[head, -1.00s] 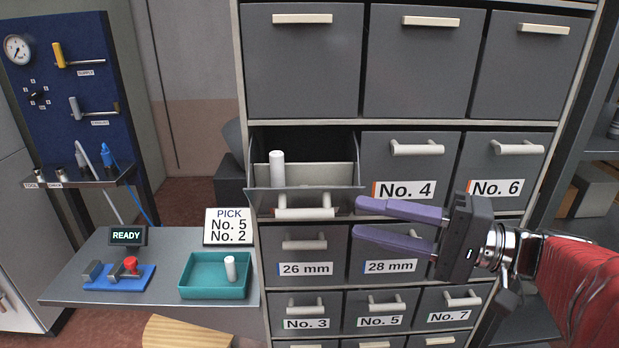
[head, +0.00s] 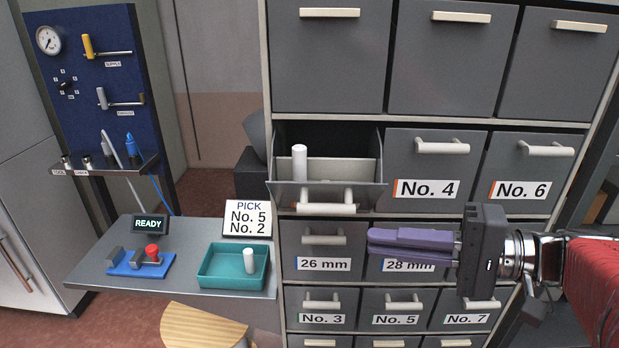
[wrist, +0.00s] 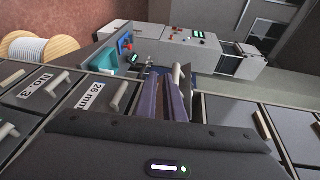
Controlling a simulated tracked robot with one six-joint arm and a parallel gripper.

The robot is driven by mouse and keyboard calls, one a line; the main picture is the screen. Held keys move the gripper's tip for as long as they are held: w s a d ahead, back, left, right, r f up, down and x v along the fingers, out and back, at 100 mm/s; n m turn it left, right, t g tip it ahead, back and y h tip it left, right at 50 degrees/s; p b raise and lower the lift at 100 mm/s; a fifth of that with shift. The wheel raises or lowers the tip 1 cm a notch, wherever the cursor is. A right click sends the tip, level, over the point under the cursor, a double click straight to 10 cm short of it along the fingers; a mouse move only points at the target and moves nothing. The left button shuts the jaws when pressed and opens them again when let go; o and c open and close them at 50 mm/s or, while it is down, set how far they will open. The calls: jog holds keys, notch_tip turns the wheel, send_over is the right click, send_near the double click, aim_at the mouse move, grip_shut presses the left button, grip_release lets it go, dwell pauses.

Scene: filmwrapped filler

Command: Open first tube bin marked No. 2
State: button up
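The open bin (head: 375,190) is at the left of the middle row in the head view. It is pulled out and tilted, and its front label cannot be read. A white tube (head: 299,163) stands inside it. The bin's pale handle (head: 328,208) is on its front. My gripper (head: 372,240) is to the right of and below that handle, in front of the 28 mm drawer. Its two purple fingers lie close together with nothing seen between them. They also show in the wrist view (wrist: 165,100), pointing away from the camera.
A sign (head: 247,219) reads "PICK No. 5 No. 2". A teal tray (head: 213,283) on the side table holds a white tube (head: 250,261). Closed drawers No. 4 (head: 426,189) and No. 6 (head: 520,190) are to the right. A wooden round (head: 200,328) stands below the table.

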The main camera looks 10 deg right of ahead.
jog(key=a+f+g+h, duration=0.1)
jog(key=a+f, duration=0.1)
jog(key=s+a+f+g, duration=0.1)
jog(key=a, duration=0.1)
jog(key=shift+s+f+h, duration=0.15)
jog(key=shift+f+h, duration=0.25)
grip_shut()
jog(key=s+a+f+n+g+h, duration=0.1)
jog(key=s+a+f+g+h, duration=0.2)
jog(key=f, duration=0.4)
jog(key=d+f+n+t+h, duration=0.3)
jog(key=d+h, duration=0.3)
jog(key=h, duration=0.3)
jog(key=shift+s+f+n+h, duration=0.25)
jog(key=shift+f+n+h, duration=0.15)
jog(key=shift+n, duration=0.4)
jog(key=shift+d, duration=0.1)
